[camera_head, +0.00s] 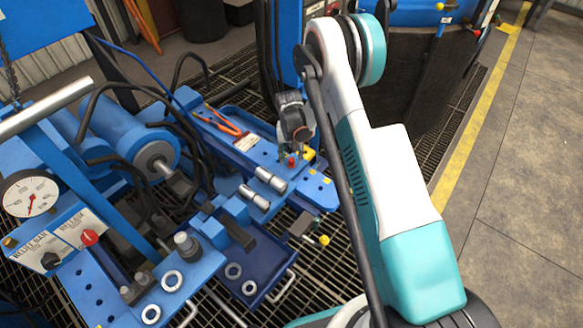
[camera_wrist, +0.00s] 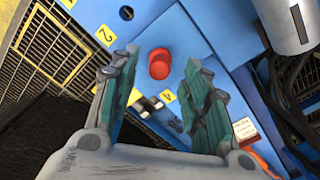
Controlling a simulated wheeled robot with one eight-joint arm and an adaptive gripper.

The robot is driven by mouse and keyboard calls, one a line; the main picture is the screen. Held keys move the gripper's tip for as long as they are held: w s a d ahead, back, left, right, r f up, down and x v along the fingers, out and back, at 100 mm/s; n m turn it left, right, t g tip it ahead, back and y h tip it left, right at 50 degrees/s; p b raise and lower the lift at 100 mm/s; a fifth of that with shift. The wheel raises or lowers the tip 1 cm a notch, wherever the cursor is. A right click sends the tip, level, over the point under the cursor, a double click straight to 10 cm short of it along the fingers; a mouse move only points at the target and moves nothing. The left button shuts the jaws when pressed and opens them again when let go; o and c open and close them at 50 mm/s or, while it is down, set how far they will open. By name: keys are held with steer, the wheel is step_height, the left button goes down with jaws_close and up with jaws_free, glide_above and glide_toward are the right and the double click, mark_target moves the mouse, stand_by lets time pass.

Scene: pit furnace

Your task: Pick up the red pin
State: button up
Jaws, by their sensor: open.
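The red pin (camera_wrist: 159,64) stands on a blue plate (camera_wrist: 230,22) with yellow number labels. In the wrist view it shows in the gap between my fingertips, nearer the left one. My gripper (camera_wrist: 160,72) is open, its two green-padded fingers spread to either side with nothing held. I cannot tell whether the fingertips reach down beside the pin. In the head view the red pin (camera_head: 291,161) is a small red spot on the plate, just below my gripper (camera_head: 298,142).
Orange-handled pliers (camera_head: 226,124) lie on the blue bench at left of my gripper. Two metal cylinders (camera_head: 264,184) sit in front of it. A pressure gauge (camera_head: 31,194) and hoses crowd the left. The concrete floor (camera_head: 520,170) at right is clear.

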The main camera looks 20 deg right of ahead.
mark_target(291, 159)
step_height(291, 159, down, 3)
steer(key=shift+b, duration=0.45)
steer(key=shift+s, duration=0.1)
steer(key=shift+r, duration=0.1)
jaws_close()
step_height(291, 159, up, 20)
steer(key=p, duration=0.7)
